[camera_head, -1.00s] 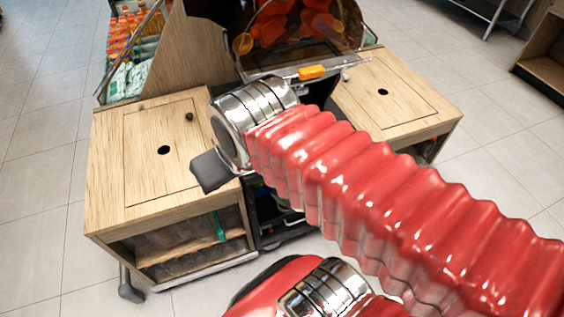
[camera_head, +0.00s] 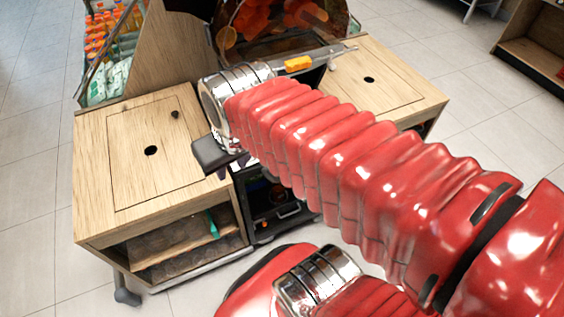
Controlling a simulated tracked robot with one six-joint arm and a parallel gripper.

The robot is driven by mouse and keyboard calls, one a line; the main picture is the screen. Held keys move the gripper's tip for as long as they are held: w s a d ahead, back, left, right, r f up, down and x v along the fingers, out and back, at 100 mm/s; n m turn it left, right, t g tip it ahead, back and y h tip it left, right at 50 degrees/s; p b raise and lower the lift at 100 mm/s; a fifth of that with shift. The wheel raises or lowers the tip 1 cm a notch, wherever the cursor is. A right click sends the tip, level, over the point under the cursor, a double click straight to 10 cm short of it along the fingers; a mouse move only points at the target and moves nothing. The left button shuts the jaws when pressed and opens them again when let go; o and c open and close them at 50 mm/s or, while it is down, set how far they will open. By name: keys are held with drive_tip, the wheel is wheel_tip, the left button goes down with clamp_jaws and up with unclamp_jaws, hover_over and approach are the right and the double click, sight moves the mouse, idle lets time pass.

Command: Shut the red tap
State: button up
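The orange juicer (camera_head: 338,22) stands at the top middle, with oranges visible behind its clear front. An orange piece (camera_head: 298,63) sits on a metal bar across its lower front. I cannot make out the red tap; my red ribbed arm covers much of the area below the bar. My gripper (camera_head: 217,154) shows only as a dark part beyond the silver wrist ring, over the inner edge of the left wooden counter. Its fingertips are mostly hidden, so I cannot tell whether it is open or holding anything.
A wooden counter (camera_head: 100,150) with a round hole stands left of the juicer, and another (camera_head: 375,60) stands right. Bottles (camera_head: 95,40) fill a display at the upper left. A shelf unit (camera_head: 535,55) stands at the far right. Tiled floor is clear on both sides.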

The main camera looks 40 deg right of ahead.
drive_tip(key=w+d+f+m+g, duration=0.1)
drive_tip(key=d+f+m+g, duration=0.1)
drive_tip(key=d+f, duration=1.2)
drive_tip(key=w+d+f+m+g, duration=0.25)
drive_tip(key=d+f, duration=0.75)
drive_tip(key=f, duration=0.7)
drive_tip(key=s+d+f+n+t+h, duration=0.1)
drive_tip(key=d+f+t, duration=0.15)
drive_tip(key=f, duration=1.35)
drive_tip(key=s+d+f+n+t, duration=0.15)
drive_tip(key=f+t, duration=0.25)
drive_tip(key=f, duration=1.1)
drive_tip(key=w+r+t+h, duration=0.1)
drive_tip(key=w+r+t, duration=0.2)
drive_tip(key=r+t, duration=0.2)
drive_tip(key=w+d+r+t+h, duration=0.1)
drive_tip(key=w+r+t+h, duration=0.1)
drive_tip(key=w+r+t, duration=0.2)
wheel_tip(320, 180, up, 3)
drive_tip(key=shift+w+d+r+t+h, duration=0.1)
drive_tip(key=shift+w+d+t+h, duration=0.2)
drive_tip(key=shift+t, duration=0.8)
drive_tip(key=shift+w, duration=0.15)
